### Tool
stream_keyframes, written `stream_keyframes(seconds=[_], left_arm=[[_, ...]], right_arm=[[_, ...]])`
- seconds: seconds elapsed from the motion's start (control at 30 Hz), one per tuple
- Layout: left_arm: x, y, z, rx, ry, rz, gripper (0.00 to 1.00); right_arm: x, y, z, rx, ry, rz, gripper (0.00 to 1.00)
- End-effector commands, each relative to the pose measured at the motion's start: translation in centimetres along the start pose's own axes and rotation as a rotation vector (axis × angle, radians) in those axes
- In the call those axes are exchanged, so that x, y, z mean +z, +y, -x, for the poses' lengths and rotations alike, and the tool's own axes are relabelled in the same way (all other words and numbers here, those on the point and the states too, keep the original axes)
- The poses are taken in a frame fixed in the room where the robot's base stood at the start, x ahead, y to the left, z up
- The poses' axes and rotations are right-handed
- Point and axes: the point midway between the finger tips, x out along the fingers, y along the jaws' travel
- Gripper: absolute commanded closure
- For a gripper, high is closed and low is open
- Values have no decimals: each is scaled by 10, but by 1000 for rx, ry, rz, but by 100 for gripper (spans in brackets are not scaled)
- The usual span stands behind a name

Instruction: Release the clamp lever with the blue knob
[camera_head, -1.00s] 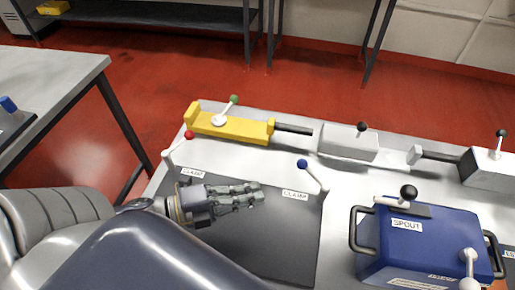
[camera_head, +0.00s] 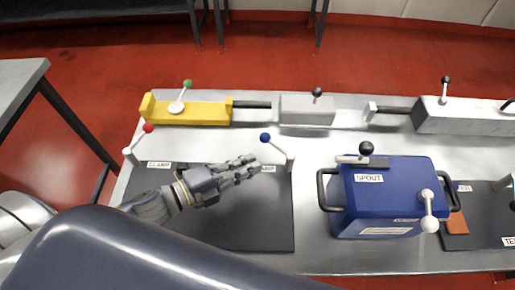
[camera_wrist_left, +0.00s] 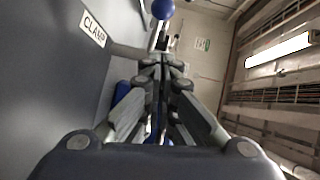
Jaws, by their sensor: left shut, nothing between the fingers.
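The clamp lever with the blue knob (camera_head: 265,138) stands at the back right corner of the dark mat (camera_head: 250,225). Its white arm leans up and left from a white post (camera_head: 290,160). My left gripper (camera_head: 254,162) is shut and empty above the mat, its fingertips just short of the lever on its near left side. In the left wrist view the blue knob (camera_wrist_left: 163,9) shows at the top, beyond the fingertips (camera_wrist_left: 163,62). A gap between fingers and knob cannot be judged exactly. The label CLAMP is partly hidden by the fingers. My right gripper is out of view.
A second clamp lever with a red knob (camera_head: 148,128) stands at the mat's back left corner. A blue box (camera_head: 385,205) labelled SPOUT, with black handles, stands to the right. A yellow fixture (camera_head: 205,115) with a green-knobbed lever lies behind. The mat's front is clear.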

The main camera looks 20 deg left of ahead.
Motion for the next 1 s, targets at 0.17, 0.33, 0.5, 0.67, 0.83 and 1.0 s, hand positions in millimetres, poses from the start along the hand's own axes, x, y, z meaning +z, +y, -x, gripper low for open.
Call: stream_keyframes(seconds=[0.17, 0.33, 0.5, 0.67, 0.83, 1.0], left_arm=[[0, -2, -21, -2, 0, -1, 100], [16, -2, -35, 0, -2, -3, 100], [25, -1, -44, 0, -2, -1, 100], [28, 0, -47, 1, -1, 0, 100], [28, 1, -48, 1, 0, 1, 100], [28, 0, -48, 1, 0, 0, 100]], right_arm=[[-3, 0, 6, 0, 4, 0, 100], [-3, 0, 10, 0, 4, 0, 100], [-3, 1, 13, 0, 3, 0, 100], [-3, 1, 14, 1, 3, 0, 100], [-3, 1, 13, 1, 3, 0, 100], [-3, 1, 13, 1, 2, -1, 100]])
